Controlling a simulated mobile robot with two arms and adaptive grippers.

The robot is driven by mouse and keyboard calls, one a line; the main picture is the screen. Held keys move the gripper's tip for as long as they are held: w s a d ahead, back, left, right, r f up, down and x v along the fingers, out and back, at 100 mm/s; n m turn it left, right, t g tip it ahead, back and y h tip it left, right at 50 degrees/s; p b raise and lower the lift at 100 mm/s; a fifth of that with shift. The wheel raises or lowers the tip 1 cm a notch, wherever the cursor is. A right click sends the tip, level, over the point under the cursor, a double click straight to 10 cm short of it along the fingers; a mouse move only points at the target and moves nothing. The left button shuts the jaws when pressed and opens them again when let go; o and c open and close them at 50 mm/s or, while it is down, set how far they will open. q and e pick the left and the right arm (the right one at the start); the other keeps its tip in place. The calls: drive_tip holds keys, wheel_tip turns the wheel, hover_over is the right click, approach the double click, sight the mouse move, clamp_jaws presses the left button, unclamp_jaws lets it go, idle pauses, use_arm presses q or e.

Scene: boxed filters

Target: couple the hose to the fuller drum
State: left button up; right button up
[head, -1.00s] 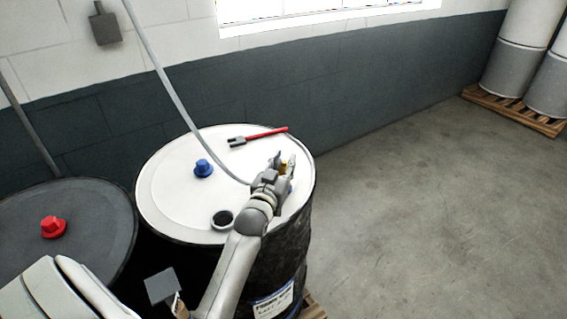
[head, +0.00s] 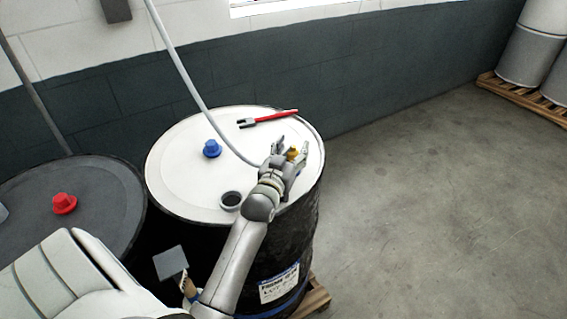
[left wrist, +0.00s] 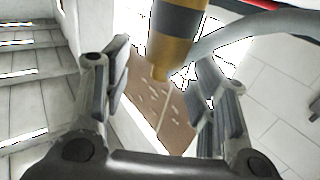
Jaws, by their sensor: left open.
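A dark drum with a white lid (head: 185,165) stands in the middle, with a blue cap (head: 211,149) and a round dark-centred fitting (head: 230,200) on top. A dark grey drum (head: 100,190) with a red cap (head: 64,203) stands to its left. The grey hose (head: 188,85) comes down to a brass coupling (head: 292,154) over the lid's right part. My left gripper (head: 289,147) is open around the coupling. In the left wrist view the banded coupling (left wrist: 178,38) shows between the spread fingers (left wrist: 165,80). The drums' fill levels cannot be seen. My right gripper is out of view.
A red-handled tool (head: 268,118) lies at the back of the white lid. A grey square plate (head: 171,262) shows near the drum's lower left side. A wooden pallet (head: 318,297) sits under the drum. Bare floor (head: 430,200) is clear to the right.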

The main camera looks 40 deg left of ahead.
use_arm(q)
drive_tip(key=v, duration=1)
drive_tip(key=shift+f, duration=0.2)
drive_tip(key=shift+s+d+r, duration=0.15)
drive_tip(key=shift+s, duration=0.35)
